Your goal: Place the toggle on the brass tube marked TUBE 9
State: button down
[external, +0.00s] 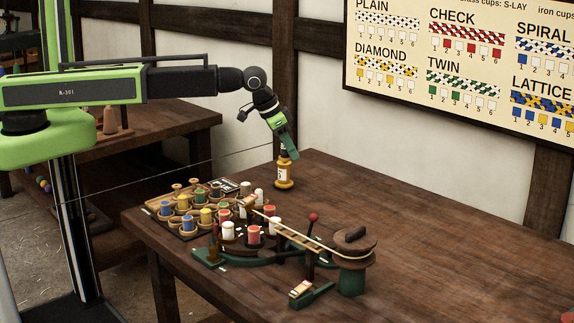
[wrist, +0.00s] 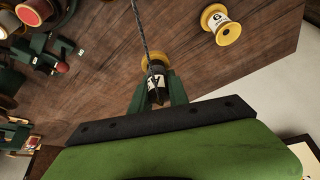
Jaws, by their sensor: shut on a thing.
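My gripper (wrist: 158,98) is shut on a small dark piece with a white label and a yellow brass-coloured end, which I take as the toggle (wrist: 156,80). A dark cord runs to it from the top of the wrist view. In the external view my gripper (external: 290,150) is over the table's far left part, just above or at a brass-coloured tube (external: 284,178) with a white label. A brass-coloured spool-like tube (wrist: 221,25) shows apart from the held piece in the wrist view; its mark looks like a 6 or 9. No TUBE 9 label reads clearly.
A rack of coloured spools (external: 205,214) stands at the table's left. In front are a green-based device with a red knob (external: 313,217) and a round wooden wheel (external: 354,238). The cord (external: 150,180) crosses left of my gripper.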

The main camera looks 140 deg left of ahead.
jog(key=s+r+p, duration=0.4)
jog(key=s+r, duration=0.1)
jog(key=r, duration=0.1)
jog(key=shift+n, duration=0.3)
jog(key=s+a+f+b, duration=0.2)
jog(key=a, duration=0.1)
jog(key=s+a+f+b, duration=0.2)
jog(key=a+f+b, duration=0.1)
jog(key=s+a+f+b, duration=0.1)
jog(key=a+f+b, duration=0.1)
jog(key=a, duration=0.1)
jog(key=shift+s+a+f+b, duration=0.2)
jog(key=shift+s+a+b, duration=0.1)
jog(key=shift+s+b, duration=0.1)
notch_tip(320, 180, down, 4)
jog(key=b, duration=0.4)
jog(key=shift+f, duration=0.15)
jog(key=shift+r, duration=0.25)
jog(key=shift+f, duration=0.25)
jog(key=c, duration=1.3)
grip_release()
jog(key=shift+r, duration=0.1)
jog(key=shift+o, duration=0.2)
